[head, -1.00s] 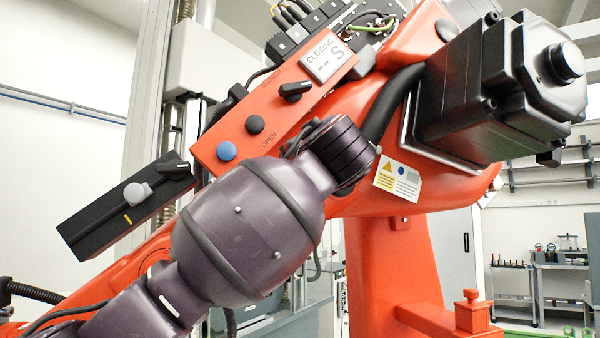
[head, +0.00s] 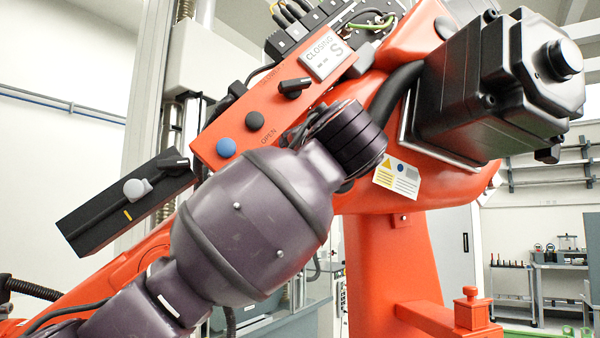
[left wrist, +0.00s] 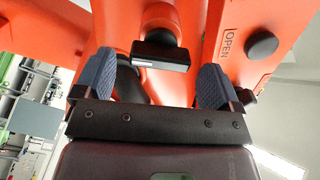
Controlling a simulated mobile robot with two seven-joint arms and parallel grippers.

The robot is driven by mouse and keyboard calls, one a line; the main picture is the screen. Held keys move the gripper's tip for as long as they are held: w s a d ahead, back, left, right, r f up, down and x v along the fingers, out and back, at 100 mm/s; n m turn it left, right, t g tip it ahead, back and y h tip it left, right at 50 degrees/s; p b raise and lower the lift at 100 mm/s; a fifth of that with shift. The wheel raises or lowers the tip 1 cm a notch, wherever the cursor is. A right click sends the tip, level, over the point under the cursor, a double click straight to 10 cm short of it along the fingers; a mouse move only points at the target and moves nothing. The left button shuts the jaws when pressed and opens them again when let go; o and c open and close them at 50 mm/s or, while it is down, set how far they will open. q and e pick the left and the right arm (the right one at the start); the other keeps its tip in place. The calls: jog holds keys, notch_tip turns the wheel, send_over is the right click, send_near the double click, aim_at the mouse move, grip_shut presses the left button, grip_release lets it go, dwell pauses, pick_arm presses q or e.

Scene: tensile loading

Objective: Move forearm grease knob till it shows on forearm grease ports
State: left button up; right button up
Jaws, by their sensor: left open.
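In the left wrist view a black bar-shaped knob (left wrist: 160,53) with a pale line on its face stands out from an orange surface. I take it to be the forearm grease knob, but no port markings can be read. My left gripper (left wrist: 156,66) is open, with one blue-grey finger on each side of the knob; contact cannot be told. In the head view the left arm's purple wrist covers this knob, and the gripper is mostly hidden behind it. My right gripper is in neither view.
An orange panel (head: 226,118) close above the wrist carries a display (head: 329,53), a black selector (head: 294,86), a black button (head: 254,120) and a blue button (head: 226,147). A black box (head: 90,220) with a lever is at left. A black motor housing (head: 470,90) juts out at right.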

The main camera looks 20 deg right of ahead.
pick_arm(q)
jog(key=s+b, duration=0.1)
jog(key=s, duration=0.7)
jog(key=shift+a+b, duration=0.15)
jog(key=shift+b, duration=0.15)
jog(key=shift+f, duration=0.1)
